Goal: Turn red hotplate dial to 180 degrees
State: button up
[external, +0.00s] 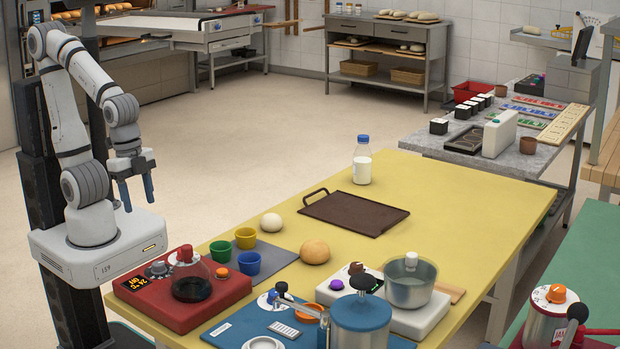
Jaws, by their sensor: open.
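The red hotplate (215,300) sits at the near left corner of the yellow table. Its dark display (136,284) shows small orange text that looks like 25°C and OFF. My gripper (138,203) hangs above and left of the hotplate, pointing down, open and empty, apart from the dial.
Green (220,251), blue (248,263) and yellow (245,238) cups stand behind. A blue board (245,330) with instruments lies to the right. A white hotplate (425,318) carries a pot (411,285).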

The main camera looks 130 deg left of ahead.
jog(key=w+r+m+p, duration=0.2)
jog(key=w+r+p, duration=0.2)
jog(key=r+p, duration=0.6)
jog(key=w+f+m, duration=0.2)
jog(key=w+f, duration=0.1)
jog(key=w, duration=0.1)
jog(key=w+f+m+g, duration=0.1)
jog(key=w+f+m, duration=0.1)
jog(key=w, duration=0.2)
jog(key=w+d+f+m+b, duration=0.1)
jog(key=w+f+m, duration=0.1)
jog(key=w+f, duration=0.1)
jog(key=shift+w+f+g, duration=0.3)
jog(key=shift+w+g, duration=0.1)
jog(key=shift+w, duration=0.1)
jog(key=shift+w+d+f+m, duration=0.1)
jog(key=shift+w+f+m, duration=0.1)
jog(key=shift+f+m, duration=0.3)
notch_tip(320, 180, down, 7)
jog(key=shift+f, duration=0.15)
